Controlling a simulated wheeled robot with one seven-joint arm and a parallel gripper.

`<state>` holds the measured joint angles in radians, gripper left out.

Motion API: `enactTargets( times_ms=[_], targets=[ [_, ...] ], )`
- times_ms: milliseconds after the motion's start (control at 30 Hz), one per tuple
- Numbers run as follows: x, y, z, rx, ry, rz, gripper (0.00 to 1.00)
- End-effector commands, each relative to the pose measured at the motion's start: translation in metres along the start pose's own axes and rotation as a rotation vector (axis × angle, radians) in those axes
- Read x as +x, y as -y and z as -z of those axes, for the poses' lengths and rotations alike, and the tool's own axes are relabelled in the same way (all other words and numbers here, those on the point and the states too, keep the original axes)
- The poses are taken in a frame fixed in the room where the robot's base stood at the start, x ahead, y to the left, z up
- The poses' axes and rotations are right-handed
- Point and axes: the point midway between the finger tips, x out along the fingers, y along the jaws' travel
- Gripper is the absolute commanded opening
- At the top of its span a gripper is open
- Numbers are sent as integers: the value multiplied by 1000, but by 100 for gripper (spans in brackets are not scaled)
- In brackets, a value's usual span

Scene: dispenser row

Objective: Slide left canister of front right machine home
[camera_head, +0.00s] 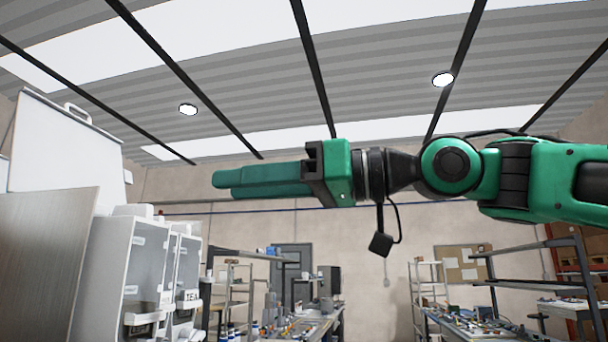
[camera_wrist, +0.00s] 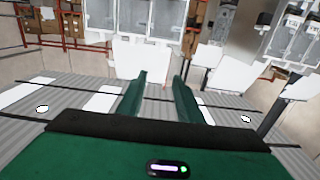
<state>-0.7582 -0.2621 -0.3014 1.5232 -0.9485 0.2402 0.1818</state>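My gripper (camera_head: 218,183) reaches left from the arm at mid-height in the head view, higher than the white dispenser machines (camera_head: 116,262) at the lower left. In the wrist view its two green fingers (camera_wrist: 159,86) stand apart with nothing between them. That view is upside down, with the ceiling at the bottom. Clear-fronted canisters (camera_wrist: 166,17) of a machine show at its top, beyond the fingertips and apart from them. More canisters (camera_wrist: 293,38) show at the right edge. I cannot tell which is the left canister of the front right machine.
A white lid with a handle (camera_head: 68,135) and a grey panel (camera_head: 42,245) rise at the far left. One machine bears a "TEA" label (camera_head: 188,296). Workbenches and shelves (camera_head: 440,290) stand farther back. The air around my gripper is clear.

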Motion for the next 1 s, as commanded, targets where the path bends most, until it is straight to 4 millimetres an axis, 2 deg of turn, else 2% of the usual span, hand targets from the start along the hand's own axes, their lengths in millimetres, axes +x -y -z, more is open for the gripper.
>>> enactTargets(
  times_ms=[400, 733, 1000],
  targets=[
    [-49, 3, -13, -8, -2, -2, 33],
    [-80, -2, -27, 1, -3, 4, 33],
    [-79, -5, 0, -2, -2, 1, 33]
  ],
)
